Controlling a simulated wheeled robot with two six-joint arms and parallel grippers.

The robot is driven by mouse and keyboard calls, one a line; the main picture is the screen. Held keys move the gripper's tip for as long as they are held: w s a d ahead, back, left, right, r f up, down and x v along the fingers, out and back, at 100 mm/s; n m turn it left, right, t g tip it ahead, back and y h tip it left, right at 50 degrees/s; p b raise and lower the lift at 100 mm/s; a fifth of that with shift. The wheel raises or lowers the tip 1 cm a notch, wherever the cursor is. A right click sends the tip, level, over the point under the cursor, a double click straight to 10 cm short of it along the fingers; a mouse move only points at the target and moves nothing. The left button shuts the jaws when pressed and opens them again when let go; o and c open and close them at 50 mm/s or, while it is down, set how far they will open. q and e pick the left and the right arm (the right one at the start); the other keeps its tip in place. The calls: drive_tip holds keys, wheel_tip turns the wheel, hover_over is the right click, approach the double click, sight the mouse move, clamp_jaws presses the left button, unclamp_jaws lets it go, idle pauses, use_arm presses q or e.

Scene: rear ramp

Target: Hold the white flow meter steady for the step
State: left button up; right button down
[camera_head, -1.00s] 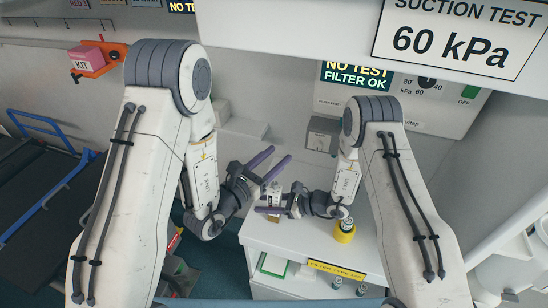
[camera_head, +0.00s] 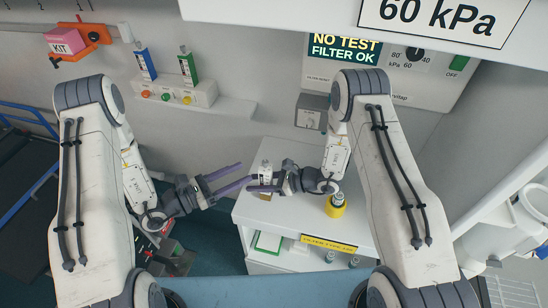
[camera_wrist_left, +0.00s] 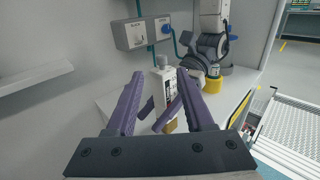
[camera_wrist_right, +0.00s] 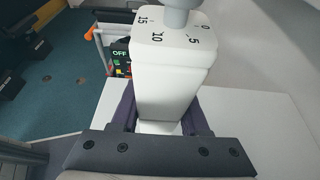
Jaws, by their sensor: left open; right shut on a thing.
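The white flow meter (camera_head: 266,171) stands upright over the white cabinet top, with a grey knob on top and a tan lower end. My right gripper (camera_head: 256,188) is shut on its body from the right. In the right wrist view the meter (camera_wrist_right: 165,90) fills the space between the fingers, its dial numbers and knob facing up. My left gripper (camera_head: 246,172) is open and empty, its fingertips pointing at the meter from the left. In the left wrist view the meter (camera_wrist_left: 166,88) shows beyond and between the open fingers; I cannot tell whether they touch it.
A yellow cup (camera_head: 336,209) holding a small bottle stands on the cabinet top (camera_head: 300,216). A blue meter (camera_head: 146,64) and a green meter (camera_head: 187,67) stand on a wall unit with coloured buttons (camera_head: 165,97). A suction panel (camera_head: 425,75) hangs behind. Bottles sit on the lower shelf.

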sight(265, 164)
use_arm(q)
drive_tip(key=x, duration=1.1)
drive_tip(key=shift+d, duration=0.4)
drive_tip(key=shift+w+f, duration=0.1)
clamp_jaws()
